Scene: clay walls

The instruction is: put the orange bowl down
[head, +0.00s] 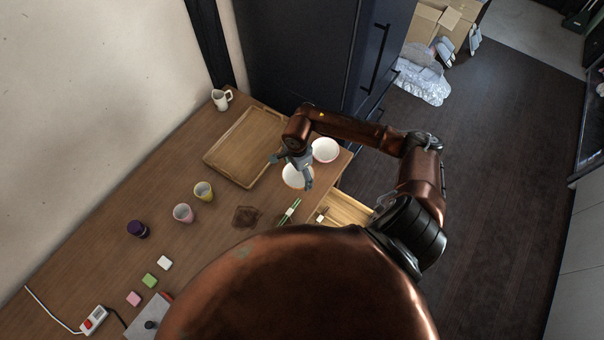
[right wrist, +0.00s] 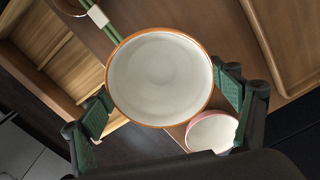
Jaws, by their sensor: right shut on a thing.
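The orange bowl (head: 293,179), white inside with an orange rim, is in my right gripper (head: 297,168) near the table's right end. In the right wrist view the bowl (right wrist: 160,80) sits upright between the green-padded fingers (right wrist: 163,107), which are shut on it. It looks nearer the camera than the tabletop; the gap under it is hidden. A white bowl with a pink rim (head: 325,150) stands just beside it, near the table edge, and is partly covered by it in the right wrist view (right wrist: 212,132). My left gripper is not in view.
A wooden tray (head: 226,171) lies left of the bowls. Green chopsticks (head: 290,211) and an open wooden drawer (head: 350,208) are nearer me.

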